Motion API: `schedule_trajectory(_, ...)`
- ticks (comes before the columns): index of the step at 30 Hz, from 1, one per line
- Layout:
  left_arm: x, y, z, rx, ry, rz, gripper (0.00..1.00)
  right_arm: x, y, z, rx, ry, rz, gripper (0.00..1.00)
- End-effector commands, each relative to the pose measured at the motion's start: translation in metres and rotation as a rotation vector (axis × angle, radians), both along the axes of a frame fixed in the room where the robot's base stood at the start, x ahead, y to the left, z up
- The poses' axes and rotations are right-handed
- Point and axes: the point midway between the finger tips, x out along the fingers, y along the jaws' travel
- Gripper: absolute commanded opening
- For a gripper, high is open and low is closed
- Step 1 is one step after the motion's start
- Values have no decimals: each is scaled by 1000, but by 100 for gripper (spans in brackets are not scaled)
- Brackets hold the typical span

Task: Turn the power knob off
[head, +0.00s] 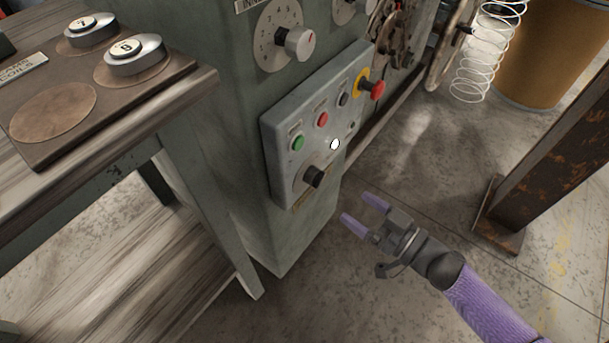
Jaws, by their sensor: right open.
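The black knob (315,176) sits low on the grey control panel (278,141) on the machine's side. I take it for the power knob; its label is too small to read. My right gripper (360,208) is open and empty, below and to the right of the knob and apart from it, with its two purple fingertips pointing toward the panel. My left gripper is not in view.
The panel also carries a green button (298,143), a red button (322,119), a white lamp (335,144) and a red emergency button on yellow (376,90). A wooden table (190,92) stands left. A rusty post (550,150) stands right. Floor between is clear.

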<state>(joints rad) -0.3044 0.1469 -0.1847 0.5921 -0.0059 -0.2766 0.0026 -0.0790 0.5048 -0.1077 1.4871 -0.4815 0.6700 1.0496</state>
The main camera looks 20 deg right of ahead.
Motion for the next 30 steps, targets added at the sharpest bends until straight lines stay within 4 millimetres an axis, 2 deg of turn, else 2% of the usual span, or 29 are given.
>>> schedule_trajectory(12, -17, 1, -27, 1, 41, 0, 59, 71, 48, -2, 1, -2, 1, 88)
schedule_trajectory(17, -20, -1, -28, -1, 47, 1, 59, 80, 54, 1, 1, -2, 0, 88)
schedule_trajectory(23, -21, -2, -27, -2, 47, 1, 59, 81, 54, 2, 0, -2, -1, 88)
schedule_trajectory(30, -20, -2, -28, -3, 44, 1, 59, 80, 54, 2, 0, -2, -1, 39)
